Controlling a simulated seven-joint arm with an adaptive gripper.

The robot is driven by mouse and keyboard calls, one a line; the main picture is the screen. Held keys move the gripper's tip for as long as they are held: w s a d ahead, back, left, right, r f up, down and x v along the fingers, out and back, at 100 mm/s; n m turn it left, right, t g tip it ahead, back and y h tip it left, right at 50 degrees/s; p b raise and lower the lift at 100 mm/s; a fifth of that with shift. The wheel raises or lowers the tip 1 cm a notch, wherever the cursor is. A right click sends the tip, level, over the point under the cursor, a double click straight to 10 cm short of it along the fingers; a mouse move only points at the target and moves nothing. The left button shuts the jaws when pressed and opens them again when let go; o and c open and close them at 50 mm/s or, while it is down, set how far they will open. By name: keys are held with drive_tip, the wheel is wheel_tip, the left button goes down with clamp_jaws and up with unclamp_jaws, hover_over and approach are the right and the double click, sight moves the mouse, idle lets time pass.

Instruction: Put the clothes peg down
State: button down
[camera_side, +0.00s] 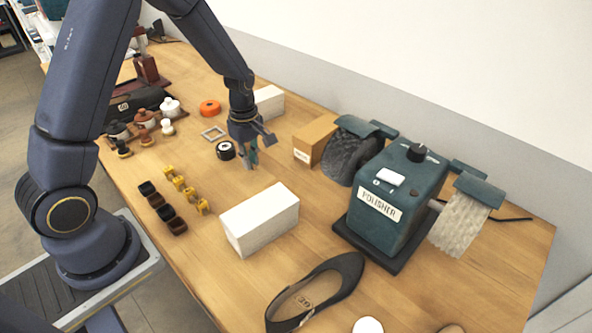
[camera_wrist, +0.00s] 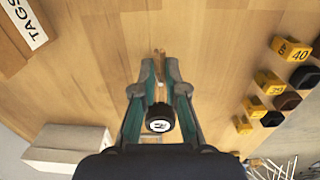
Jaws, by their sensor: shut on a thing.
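The clothes peg (camera_wrist: 158,62) is a small, light wooden piece between my fingertips in the wrist view. My gripper (camera_wrist: 160,72) is shut on it, with the peg's end sticking out past the tips. In the side view my gripper (camera_side: 250,166) points down over the middle of the table, between the white box and a black round item. The peg is too small and covered to make out there. I cannot tell whether its lower end touches the wood.
A black round item (camera_side: 226,150) lies close beside my gripper. A white box (camera_side: 260,220) stands in front, a cardboard box (camera_side: 315,139) and the polisher (camera_side: 390,200) to the right. Yellow number markers (camera_side: 190,193) and dark cups (camera_side: 165,212) stand left. Bare wood surrounds my fingertips.

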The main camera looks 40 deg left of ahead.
sight(254, 176)
drive_tip(key=shift+w+f, duration=0.15)
drive_tip(key=shift+f, duration=0.8)
drive_tip(key=shift+w+f, duration=0.1)
drive_tip(key=shift+f, duration=0.8)
drive_tip(key=shift+f, duration=0.15)
drive_tip(key=c, duration=1.2)
unclamp_jaws()
